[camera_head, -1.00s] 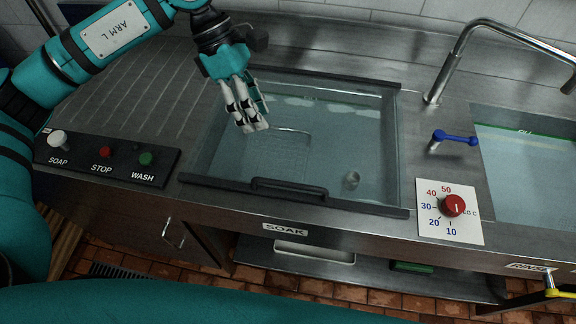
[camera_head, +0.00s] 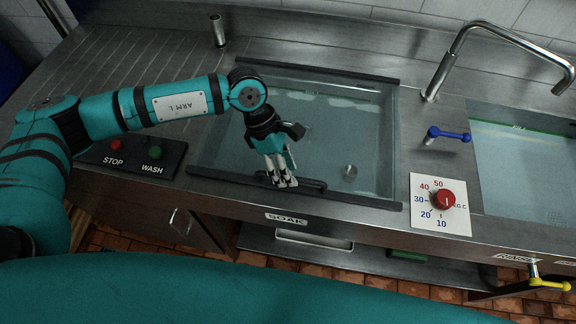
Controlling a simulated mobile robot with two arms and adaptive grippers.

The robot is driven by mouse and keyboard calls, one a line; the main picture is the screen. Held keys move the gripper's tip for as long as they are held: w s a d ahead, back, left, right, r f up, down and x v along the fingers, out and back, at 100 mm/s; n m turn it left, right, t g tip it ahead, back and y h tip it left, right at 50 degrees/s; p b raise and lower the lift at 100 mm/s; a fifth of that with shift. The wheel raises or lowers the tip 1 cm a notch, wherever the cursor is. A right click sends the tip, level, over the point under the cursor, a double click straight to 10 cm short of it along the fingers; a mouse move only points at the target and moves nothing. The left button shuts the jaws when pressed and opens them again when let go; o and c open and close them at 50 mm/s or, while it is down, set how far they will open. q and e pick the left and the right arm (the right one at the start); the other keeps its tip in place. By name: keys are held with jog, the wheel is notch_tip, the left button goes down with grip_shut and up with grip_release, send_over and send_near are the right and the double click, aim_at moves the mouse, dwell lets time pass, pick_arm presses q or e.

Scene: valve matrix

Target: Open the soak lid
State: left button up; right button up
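The soak lid (camera_head: 222,179) is a clear panel with dark edge strips, lying closed over the soak basin above the SOAK label. Its dark bar handle (camera_head: 312,184) runs along the front edge. My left gripper (camera_head: 282,184) points down at the left part of this handle, its pale fingertips touching it or just above it. The fingers cover part of the handle and sit close together, so I cannot tell whether they are closed around it. My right gripper is out of view.
A red temperature knob (camera_head: 443,199) sits right of the lid, with a blue lever (camera_head: 449,135) and a tap (camera_head: 448,66) behind it. The rinse basin (camera_head: 525,165) is at far right. STOP and WASH buttons (camera_head: 153,153) are at left.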

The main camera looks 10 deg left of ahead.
pick_arm(q)
jog(key=shift+s+d+f, duration=0.1)
jog(key=shift+d+f, duration=0.05)
jog(key=shift+f, duration=0.2)
grip_shut()
